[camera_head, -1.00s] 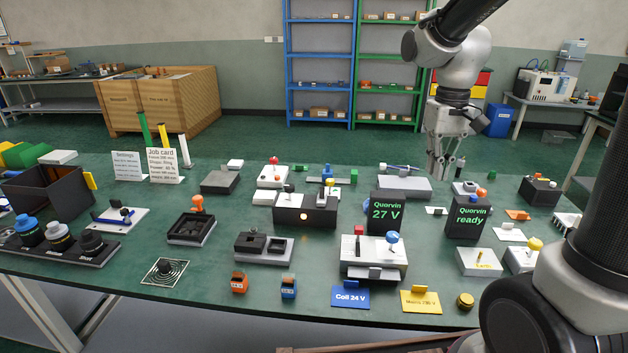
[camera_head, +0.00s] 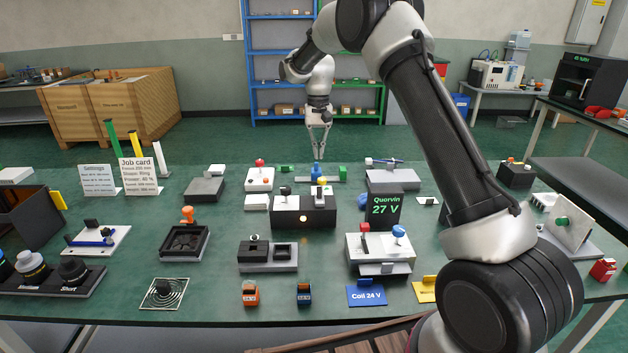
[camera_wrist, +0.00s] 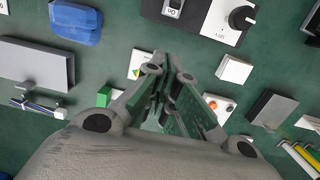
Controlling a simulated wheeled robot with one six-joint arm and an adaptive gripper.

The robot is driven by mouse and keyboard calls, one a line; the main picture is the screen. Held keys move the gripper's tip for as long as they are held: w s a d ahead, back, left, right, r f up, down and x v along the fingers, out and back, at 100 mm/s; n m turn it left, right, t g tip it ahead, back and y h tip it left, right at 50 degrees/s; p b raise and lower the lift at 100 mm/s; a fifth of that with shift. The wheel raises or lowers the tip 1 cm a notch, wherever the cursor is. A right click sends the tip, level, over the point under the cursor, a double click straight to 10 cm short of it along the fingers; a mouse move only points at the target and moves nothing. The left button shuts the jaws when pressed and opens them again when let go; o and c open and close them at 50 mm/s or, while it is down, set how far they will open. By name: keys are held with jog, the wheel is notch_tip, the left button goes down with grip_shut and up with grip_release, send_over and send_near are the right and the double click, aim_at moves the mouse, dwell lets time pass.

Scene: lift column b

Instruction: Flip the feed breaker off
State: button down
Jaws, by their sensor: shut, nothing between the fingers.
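My gripper (camera_head: 319,154) points down over the back middle of the green table, shut and empty. In the wrist view its fingertips (camera_wrist: 165,62) meet. No label that I can read marks the feed breaker. A white unit with a red lever and a blue knob (camera_head: 379,254) stands nearer, to the right. I cannot tell whether either is the breaker.
A black box with a lit lamp (camera_head: 304,215) stands in front of the gripper. The dark "Quervin 27 V" display (camera_head: 383,209) is right of it. A grey box (camera_head: 392,180) lies right of the gripper. My arm covers part of the table's right side.

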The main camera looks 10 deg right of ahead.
aim_at(319, 193)
jog(key=shift+a, duration=0.1)
jog(key=s+f, duration=0.4)
jog(key=f, duration=0.4)
jog(key=shift+s+a, duration=0.3)
jog(key=shift+a, duration=0.1)
dwell(0.4)
